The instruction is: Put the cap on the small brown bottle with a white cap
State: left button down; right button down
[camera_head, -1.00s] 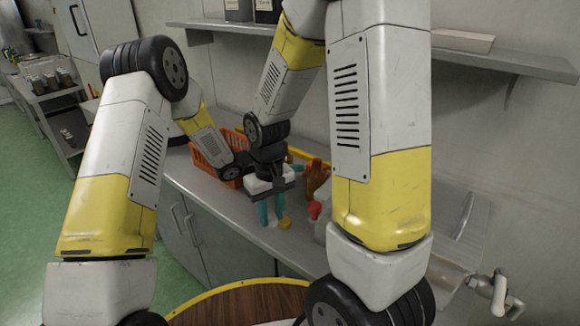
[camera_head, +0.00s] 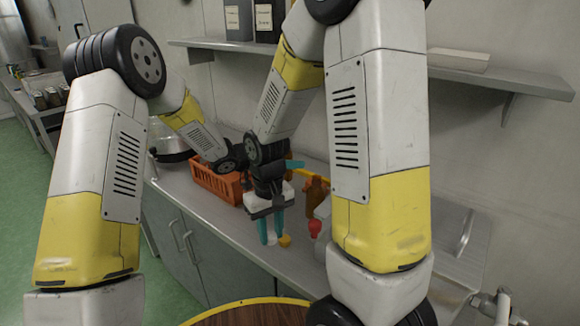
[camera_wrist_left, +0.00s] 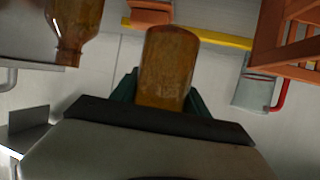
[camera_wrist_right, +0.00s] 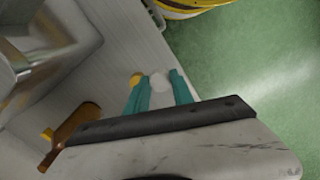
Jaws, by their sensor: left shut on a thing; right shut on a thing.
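A small brown bottle (camera_wrist_left: 168,65) sits between the teal fingers of my left gripper (camera_wrist_left: 165,90) in the left wrist view. In the head view a teal tip of my left gripper (camera_head: 294,164) shows behind my right gripper; the rest is mostly hidden. My right gripper (camera_head: 271,230) points down over the counter, shut on the white cap (camera_head: 272,238) at its fingertips. The white cap also shows in the right wrist view (camera_wrist_right: 160,82) between the fingers of my right gripper (camera_wrist_right: 157,90). The cap and held bottle are apart.
A yellow cap (camera_head: 285,240) lies just right of the white one. Another brown bottle (camera_wrist_left: 75,30) stands near my left gripper. A red item (camera_head: 315,228) is farther right. An orange crate (camera_head: 215,184) stands left on the counter; a red-handled mug (camera_wrist_left: 253,92) is near it.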

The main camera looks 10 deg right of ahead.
pick_arm(q)
jog(key=shift+r, duration=0.65)
jog(key=c, duration=1.3)
grip_release()
jog(key=shift+c, duration=0.2)
grip_shut()
